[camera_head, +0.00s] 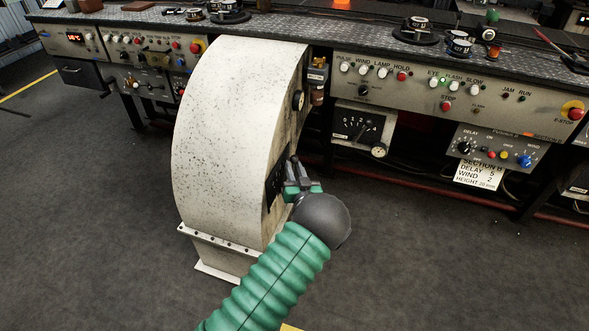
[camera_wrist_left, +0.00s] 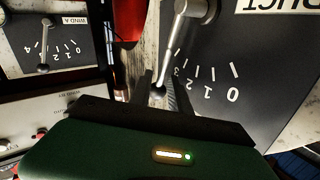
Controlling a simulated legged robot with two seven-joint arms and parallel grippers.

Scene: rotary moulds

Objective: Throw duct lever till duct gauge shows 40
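The duct is a large speckled white curved housing (camera_head: 232,110) in the head view. A dark lever plate (camera_head: 276,182) is on its right side, partly hidden by my left gripper (camera_head: 297,172). The wrist view shows this plate (camera_wrist_left: 262,60) with part of the word DUCT and a scale marked 0, 1, 2, 3. The metal duct lever (camera_wrist_left: 178,40) slants down to a knob near the 3 mark. My left gripper (camera_wrist_left: 160,92) has its fingers close on both sides of that knob. A small round dial (camera_head: 298,100), possibly the duct gauge, is higher on the housing; its reading is illegible. My right gripper is out of view.
A wind lever box (camera_head: 357,127) hangs right of the duct and also shows in the wrist view (camera_wrist_left: 45,45). Control benches with lamps, buttons and an E-stop (camera_head: 573,110) run behind. A note card (camera_head: 479,174) hangs at right. Floor around is clear.

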